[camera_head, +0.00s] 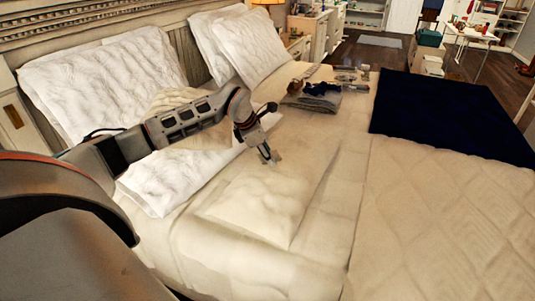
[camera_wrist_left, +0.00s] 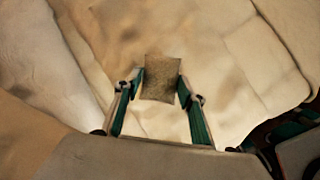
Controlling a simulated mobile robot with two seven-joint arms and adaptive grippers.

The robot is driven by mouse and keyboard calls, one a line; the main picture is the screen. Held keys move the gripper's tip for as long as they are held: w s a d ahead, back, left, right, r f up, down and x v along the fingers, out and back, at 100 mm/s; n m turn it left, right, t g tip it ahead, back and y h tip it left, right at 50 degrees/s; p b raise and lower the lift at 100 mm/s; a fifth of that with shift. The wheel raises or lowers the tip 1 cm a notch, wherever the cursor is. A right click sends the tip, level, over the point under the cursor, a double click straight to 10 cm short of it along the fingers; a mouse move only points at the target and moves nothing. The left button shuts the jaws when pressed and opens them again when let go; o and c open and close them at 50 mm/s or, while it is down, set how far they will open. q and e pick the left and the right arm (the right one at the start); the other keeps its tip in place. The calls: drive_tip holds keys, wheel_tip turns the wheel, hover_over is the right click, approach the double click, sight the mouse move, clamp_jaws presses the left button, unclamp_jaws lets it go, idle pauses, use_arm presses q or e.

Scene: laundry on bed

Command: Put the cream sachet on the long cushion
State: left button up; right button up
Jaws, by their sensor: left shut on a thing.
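My left gripper (camera_head: 268,155) is over the middle of the bed, just beyond the far edge of a plump cream cushion (camera_head: 252,207). It is shut on the cream sachet (camera_wrist_left: 160,78), a small squarish thing that looks brownish in the wrist view and sits between the two fingertips. In the head view the sachet (camera_head: 276,157) is only a small pale patch at the fingertips. A long white cushion (camera_head: 165,185) lies left of the gripper, partly behind my left arm. I cannot tell for certain which one is the long cushion. My right gripper is out of view.
White pillows (camera_head: 105,80) lean on the headboard (camera_head: 90,22). Folded clothes (camera_head: 312,100) and small items lie farther back on the bed. A dark navy blanket (camera_head: 450,112) covers the far right. The quilted bed (camera_head: 430,225) at right front is clear.

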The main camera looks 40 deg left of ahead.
use_arm(q)
drive_tip(key=shift+f, duration=0.35)
drive_tip(key=o, duration=0.9)
drive_tip(key=shift+c, duration=0.2)
drive_tip(key=shift+r, duration=0.35)
drive_tip(key=v, duration=1.2)
drive_tip(key=shift+p, duration=0.45)
